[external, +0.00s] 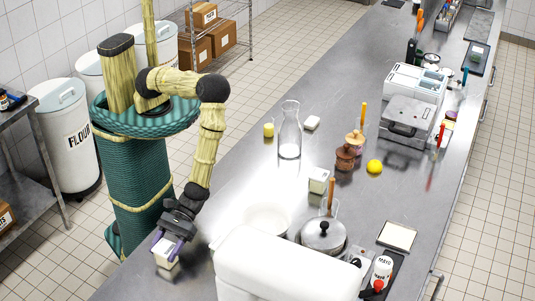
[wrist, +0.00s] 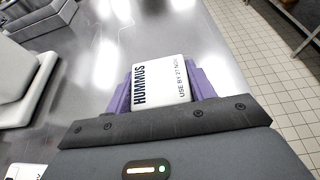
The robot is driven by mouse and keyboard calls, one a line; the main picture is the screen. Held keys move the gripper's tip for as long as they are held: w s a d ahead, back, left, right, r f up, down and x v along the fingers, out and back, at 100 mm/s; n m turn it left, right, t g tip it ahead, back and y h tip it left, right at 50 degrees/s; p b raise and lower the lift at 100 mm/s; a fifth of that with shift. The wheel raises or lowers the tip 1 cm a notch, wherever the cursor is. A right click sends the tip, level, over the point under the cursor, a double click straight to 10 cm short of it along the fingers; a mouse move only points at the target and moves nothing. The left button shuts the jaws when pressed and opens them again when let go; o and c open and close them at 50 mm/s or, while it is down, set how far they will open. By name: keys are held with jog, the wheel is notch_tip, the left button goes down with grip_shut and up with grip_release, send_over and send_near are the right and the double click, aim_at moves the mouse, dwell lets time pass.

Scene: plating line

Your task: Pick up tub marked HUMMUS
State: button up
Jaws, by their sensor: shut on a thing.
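The tub marked HUMMUS (wrist: 160,82) shows in the wrist view, its white lid reading HUMMUS and a use-by line. My gripper (wrist: 160,90) is shut on it, with a purple finger on each side of the tub. In the external view the tub (external: 166,253) is a small pale block at the near left edge of the steel counter, and my gripper (external: 169,243) is around it from above. I cannot tell whether the tub touches the counter or is just above it.
The steel counter (external: 225,190) is clear just behind my gripper. A large white appliance (external: 285,270) and a white bowl (external: 267,217) stand to the right. A lidded pot (external: 324,234), another small tub (external: 319,180) and a glass carafe (external: 289,135) stand farther along.

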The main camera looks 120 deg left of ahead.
aim_at(164, 247)
jog(key=shift+r, duration=0.1)
notch_tip(164, 247, up, 10)
jog(key=shift+f+b, duration=0.1)
jog(key=shift+b, duration=1.15)
